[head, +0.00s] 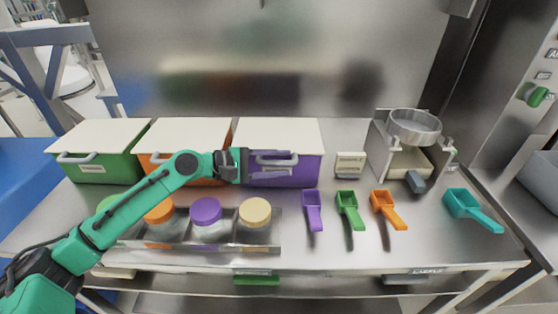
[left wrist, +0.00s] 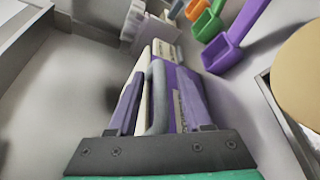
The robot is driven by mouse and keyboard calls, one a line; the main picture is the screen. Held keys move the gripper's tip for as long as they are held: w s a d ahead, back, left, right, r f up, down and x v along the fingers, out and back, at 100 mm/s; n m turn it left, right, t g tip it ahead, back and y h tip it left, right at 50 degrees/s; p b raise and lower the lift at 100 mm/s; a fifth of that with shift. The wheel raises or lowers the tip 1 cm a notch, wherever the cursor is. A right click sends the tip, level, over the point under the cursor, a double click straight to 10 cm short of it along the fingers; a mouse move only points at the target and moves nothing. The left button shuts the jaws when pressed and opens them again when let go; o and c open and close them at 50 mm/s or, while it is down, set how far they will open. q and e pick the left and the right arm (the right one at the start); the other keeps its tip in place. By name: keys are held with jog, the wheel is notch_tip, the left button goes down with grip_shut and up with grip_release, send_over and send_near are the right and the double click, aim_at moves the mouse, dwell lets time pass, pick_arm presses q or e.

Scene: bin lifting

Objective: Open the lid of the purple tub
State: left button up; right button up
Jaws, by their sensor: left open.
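The purple tub (head: 310,172) stands at the back of the steel table, right of the other tubs. Its cream lid (head: 278,135) lies flat and shut on top. A grey bar handle (head: 284,160) is on the tub's front, and this handle also shows in the left wrist view (left wrist: 158,100). My left gripper (head: 272,166) reaches in from the left across the tub's front. Its jaws are open, with one finger on each side of the handle. I cannot tell whether they touch it. My right gripper is not in view.
Orange (head: 193,136) and green (head: 90,165) tubs stand to the left. In front is a rack (head: 232,244) of lidded jars. Purple (head: 312,210), green (head: 349,209), orange (head: 387,208) and teal (head: 470,208) scoops lie to the right. A sieve stand (head: 412,128) stands at the back right.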

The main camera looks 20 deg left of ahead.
pick_arm(q)
grip_shut()
dwell(1.4)
